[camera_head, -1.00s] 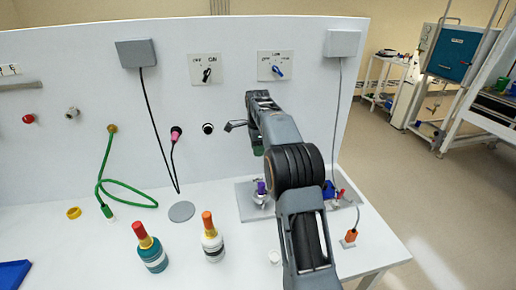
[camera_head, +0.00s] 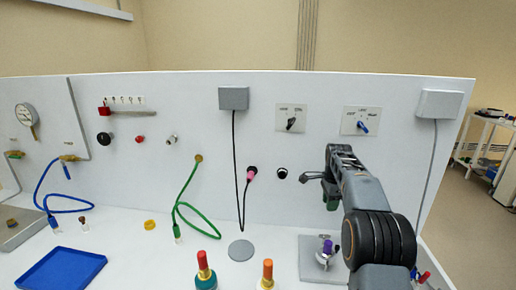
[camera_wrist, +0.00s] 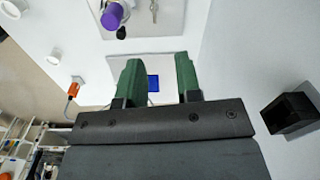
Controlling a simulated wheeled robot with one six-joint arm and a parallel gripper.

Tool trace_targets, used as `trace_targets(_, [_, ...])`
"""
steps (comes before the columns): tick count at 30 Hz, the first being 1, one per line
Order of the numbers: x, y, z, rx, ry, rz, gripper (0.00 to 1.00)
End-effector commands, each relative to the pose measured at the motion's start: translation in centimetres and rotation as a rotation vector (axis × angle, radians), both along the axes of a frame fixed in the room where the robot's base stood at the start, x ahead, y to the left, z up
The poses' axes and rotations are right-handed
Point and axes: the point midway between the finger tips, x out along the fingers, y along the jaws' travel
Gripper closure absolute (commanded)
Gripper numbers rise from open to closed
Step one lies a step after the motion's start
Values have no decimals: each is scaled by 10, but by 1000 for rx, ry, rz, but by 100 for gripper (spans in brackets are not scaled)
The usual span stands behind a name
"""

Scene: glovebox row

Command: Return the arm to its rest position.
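My arm (camera_head: 375,225) reaches from the lower right of the head view toward the white panel. My gripper (camera_wrist: 158,78) shows in the wrist view as two green fingers set apart, with nothing held between them. A blue item shows in the gap beyond the fingers. In the head view, a green fingertip (camera_head: 331,202) shows below the dark end of the arm, in front of the panel. The rest of the gripper is hidden there by the arm.
A purple-capped fixture (camera_head: 327,248) on a grey plate stands near the arm; its cap (camera_wrist: 112,16) shows in the wrist view. Bottles with red (camera_head: 203,262) and orange (camera_head: 267,270) tops stand at the front. A blue tray (camera_head: 62,270) lies left. A black cable (camera_head: 237,165) hangs from the panel.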

Motion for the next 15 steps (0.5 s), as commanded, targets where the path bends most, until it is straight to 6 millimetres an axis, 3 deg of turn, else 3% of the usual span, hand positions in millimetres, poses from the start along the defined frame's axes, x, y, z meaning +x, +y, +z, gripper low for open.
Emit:
trace_targets(3, [-7,1,-33,1,25,235,68])
trace_targets(6, [-29,10,-45,-1,30,486,68])
trace_targets(11, [-81,36,-41,-29,1,870,68])
trace_targets(15, [-145,65,-34,-76,-38,1193,68])
